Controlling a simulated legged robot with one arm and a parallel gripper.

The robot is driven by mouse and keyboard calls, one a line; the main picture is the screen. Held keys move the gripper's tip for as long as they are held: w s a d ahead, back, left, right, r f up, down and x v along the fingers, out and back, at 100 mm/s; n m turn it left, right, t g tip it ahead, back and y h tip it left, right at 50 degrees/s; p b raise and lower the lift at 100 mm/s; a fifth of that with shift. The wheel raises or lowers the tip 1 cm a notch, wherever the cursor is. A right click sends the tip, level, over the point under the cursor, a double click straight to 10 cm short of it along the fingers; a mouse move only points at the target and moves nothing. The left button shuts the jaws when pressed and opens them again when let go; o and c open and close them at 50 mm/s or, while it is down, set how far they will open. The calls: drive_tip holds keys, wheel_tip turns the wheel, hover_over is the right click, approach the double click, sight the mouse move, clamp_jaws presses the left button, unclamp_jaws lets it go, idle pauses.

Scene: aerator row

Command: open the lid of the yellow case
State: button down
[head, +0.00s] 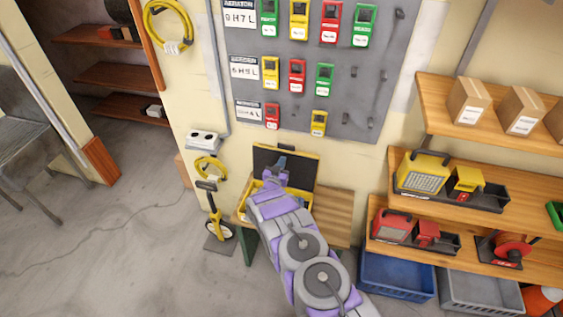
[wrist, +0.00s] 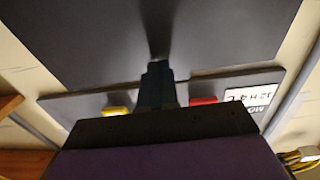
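The yellow case (head: 253,187) sits on a low wooden bench, largely hidden behind my arm. Its lid (head: 304,167) stands raised at the back, with its dark inner face toward me and a thin yellow rim. My gripper (head: 281,161) is in front of that inner face, above the case. In the wrist view, the lid's dark face (wrist: 80,40) fills the upper part and my gripper's fingers (wrist: 158,72) point at it. The fingers look closed together with nothing between them. I cannot tell whether they touch the lid.
A grey wall board (head: 345,100) with labels and coloured tags hangs behind the case. Shelves (head: 480,130) with boxes and lamps stand to the right, with blue and grey crates (head: 397,277) below. A yellow measuring wheel (head: 218,230) stands left.

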wheel_tip(320, 180, down, 3)
drive_tip(key=shift+s+a+r+b, duration=0.1)
drive_tip(key=shift+s+b, duration=0.05)
drive_tip(key=shift+b, duration=0.3)
drive_tip(key=r+p+v, duration=0.1)
drive_tip(key=p+v, duration=0.4)
drive_tip(key=v, duration=0.6)
drive_tip(key=shift+p, duration=0.4)
idle(0.7)
